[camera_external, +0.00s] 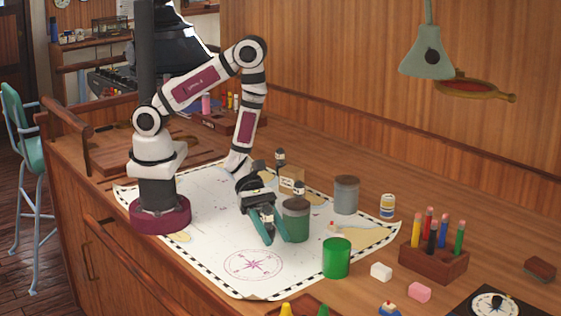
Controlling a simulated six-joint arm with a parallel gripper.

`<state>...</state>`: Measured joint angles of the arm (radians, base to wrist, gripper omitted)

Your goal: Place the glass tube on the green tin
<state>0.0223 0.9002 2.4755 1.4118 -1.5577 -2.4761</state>
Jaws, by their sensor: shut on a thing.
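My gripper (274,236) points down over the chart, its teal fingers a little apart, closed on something. I take this to be the glass tube; its clear body cannot be made out between the fingers. A dull green tin with a grey top (296,222) stands upright just right of the fingers. Whether the right finger touches it, I cannot tell. A plain bright green cylinder (336,259) stands nearer the camera, to the right.
A grey tin (346,196) stands behind the green one, with small bottles and a box (291,180) nearby. A wooden pencil holder (433,262) and small blocks (381,271) are at right. The front of the chart (215,260) is clear. A lamp (427,62) hangs above.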

